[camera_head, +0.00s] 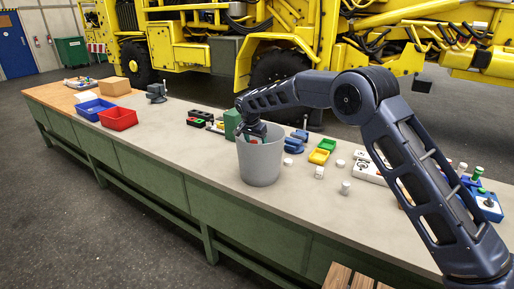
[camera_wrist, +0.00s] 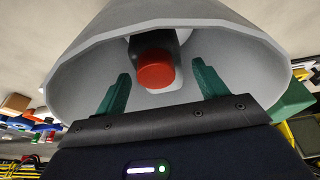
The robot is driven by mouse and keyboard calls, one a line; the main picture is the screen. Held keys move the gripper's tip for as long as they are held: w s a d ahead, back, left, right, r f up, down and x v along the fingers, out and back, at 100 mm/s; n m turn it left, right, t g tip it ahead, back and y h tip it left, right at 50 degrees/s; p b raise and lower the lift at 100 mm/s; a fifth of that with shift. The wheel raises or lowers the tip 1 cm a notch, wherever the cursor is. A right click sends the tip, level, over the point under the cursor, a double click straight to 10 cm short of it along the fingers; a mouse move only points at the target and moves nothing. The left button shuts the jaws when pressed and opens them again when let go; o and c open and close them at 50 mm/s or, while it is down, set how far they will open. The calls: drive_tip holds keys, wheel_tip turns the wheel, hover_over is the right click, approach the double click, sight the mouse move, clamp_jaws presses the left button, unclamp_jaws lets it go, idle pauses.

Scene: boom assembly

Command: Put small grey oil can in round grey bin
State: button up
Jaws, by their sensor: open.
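The round grey bin (camera_head: 262,168) stands upright on the long workbench, near the middle of the head view. My gripper (camera_head: 254,138) points down into its mouth. In the wrist view, the bin wall (camera_wrist: 78,78) surrounds the two green fingers of my gripper (camera_wrist: 161,70). The fingers are open and spread apart. The small grey oil can with a red cap (camera_wrist: 155,70) shows between and beyond them, inside the bin. A gap shows on each side of it. Its lower part is hidden, and I cannot tell whether it rests on the bin floor.
On the workbench (camera_head: 150,125), a red bin (camera_head: 118,119) and a blue bin (camera_head: 94,108) stand to the left. A yellow tray (camera_head: 319,156) and several small white parts lie to the right. Bare bench surface shows left of the grey bin. A yellow vehicle stands behind.

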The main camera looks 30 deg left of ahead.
drive_tip(key=v, duration=0.8)
drive_tip(key=shift+s+r, duration=0.1)
drive_tip(key=shift+r, duration=0.15)
